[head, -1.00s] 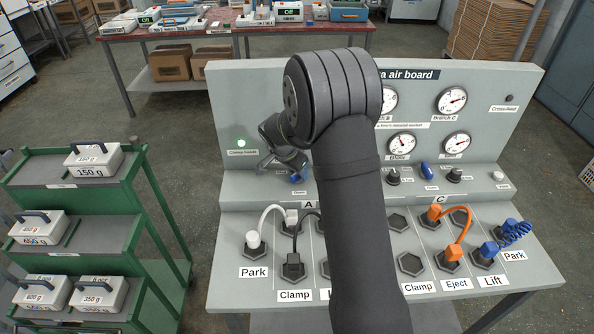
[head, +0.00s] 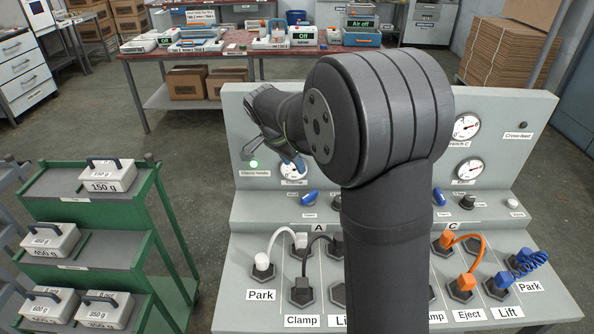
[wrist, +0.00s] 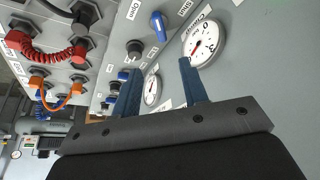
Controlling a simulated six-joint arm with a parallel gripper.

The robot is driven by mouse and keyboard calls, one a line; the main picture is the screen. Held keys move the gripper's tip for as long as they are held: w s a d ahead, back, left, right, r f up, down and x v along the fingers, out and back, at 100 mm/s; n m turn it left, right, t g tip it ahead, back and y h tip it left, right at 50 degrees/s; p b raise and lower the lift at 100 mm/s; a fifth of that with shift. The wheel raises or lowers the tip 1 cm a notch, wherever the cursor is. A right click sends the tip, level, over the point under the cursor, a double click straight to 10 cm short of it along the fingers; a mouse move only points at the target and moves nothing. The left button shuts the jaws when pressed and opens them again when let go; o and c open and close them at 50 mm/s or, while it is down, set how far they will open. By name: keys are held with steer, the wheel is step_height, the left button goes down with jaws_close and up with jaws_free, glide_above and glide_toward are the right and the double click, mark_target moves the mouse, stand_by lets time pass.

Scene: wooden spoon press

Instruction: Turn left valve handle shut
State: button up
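The left valve handle is a blue lever (head: 308,198) on the ledge of the grey air board (head: 540,150), slanting in the head view. In the wrist view the blue handle (wrist: 157,25) lies between labels reading "Open" and "Shut", beyond my fingertips and not between them. My gripper (head: 272,160) is up at the board's left face, above and left of the handle, apart from it. In the wrist view its two blue fingers (wrist: 160,77) are spread with nothing held. My forearm hides the middle of the board.
A Clamp gauge (wrist: 203,40) is close to one finger in the wrist view. A black knob (wrist: 134,47) sits beside the blue handle. A green lamp (head: 254,164) glows at the board's left. Plugs and cables, including an orange cable (head: 463,258), crowd the lower panel. A green trolley (head: 95,210) stands left.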

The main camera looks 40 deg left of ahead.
steer(key=shift+s+r, duration=0.1)
steer(key=shift+r, duration=0.15)
steer(key=o, duration=0.7)
steer(key=shift+d, duration=0.1)
steer(key=shift+o, duration=1.3)
steer(key=shift+w+d+f+n, duration=0.1)
steer(key=shift+w+d+n, duration=0.15)
steer(key=shift+n, duration=0.25)
steer(key=n+g+y, duration=0.4)
steer(key=n, duration=1.3)
glide_toward(310, 194)
steer(key=shift+y, duration=0.3)
steer(key=x, duration=0.8)
steer(key=shift+f, duration=0.35)
